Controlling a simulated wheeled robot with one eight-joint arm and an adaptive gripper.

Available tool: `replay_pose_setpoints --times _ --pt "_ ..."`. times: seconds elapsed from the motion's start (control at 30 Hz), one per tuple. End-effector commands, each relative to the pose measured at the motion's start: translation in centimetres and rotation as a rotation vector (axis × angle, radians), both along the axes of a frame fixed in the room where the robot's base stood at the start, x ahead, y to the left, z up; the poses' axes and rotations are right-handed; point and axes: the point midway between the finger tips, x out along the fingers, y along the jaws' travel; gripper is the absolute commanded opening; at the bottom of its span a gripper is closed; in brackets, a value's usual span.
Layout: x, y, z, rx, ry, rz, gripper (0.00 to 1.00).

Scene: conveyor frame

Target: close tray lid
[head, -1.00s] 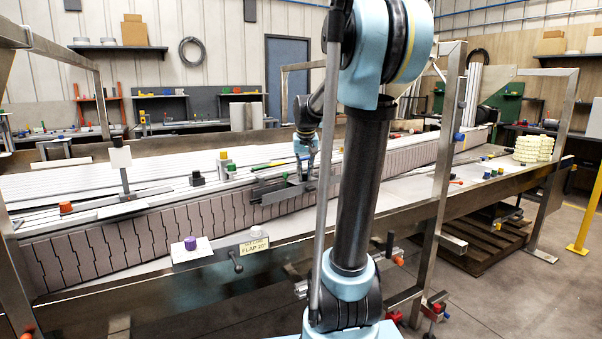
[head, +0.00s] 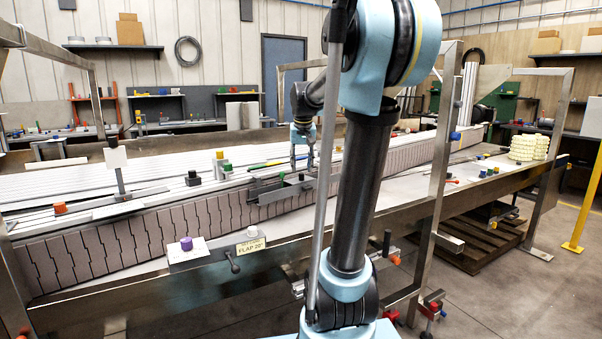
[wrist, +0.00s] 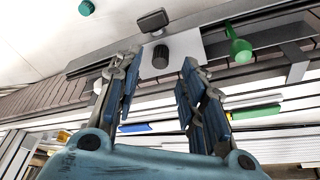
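A long, narrow grey metal piece, which looks like the tray (head: 285,190), sits on the near side of the conveyor in the head view. I cannot tell for certain which part is its lid. My gripper (head: 303,165) hangs just above and behind it. In the wrist view, my gripper (wrist: 158,85) has its two blue fingers spread apart with nothing gripped. A dark round knob (wrist: 160,57) on a grey plate (wrist: 184,48) shows beyond and between the fingertips. A dark block (wrist: 152,20) stands past the knob. Contact cannot be told.
A green knob (wrist: 240,50) stands right of the fingers in the wrist view. Upright steel frame posts (head: 437,180) rise at the right. The near ledge right of the tray (head: 400,183) is mostly clear.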

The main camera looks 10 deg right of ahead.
Motion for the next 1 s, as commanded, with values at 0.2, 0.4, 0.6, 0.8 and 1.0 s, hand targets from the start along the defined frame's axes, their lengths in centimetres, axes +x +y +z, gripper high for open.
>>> replay_pose_setpoints --times 0.2,0.4,0.6,0.8,1.0 --pt "-1.3 0.2 3.8 0.000 0.000 0.000 0.37" --pt "-2.1 0.3 6.4 0.000 0.001 0.000 0.37" --pt "-2.5 0.3 7.6 0.000 0.001 0.000 0.37" --pt "-2.5 0.3 7.7 0.000 0.001 0.000 0.37" --pt "-2.8 0.3 7.6 0.000 0.002 0.001 0.37"
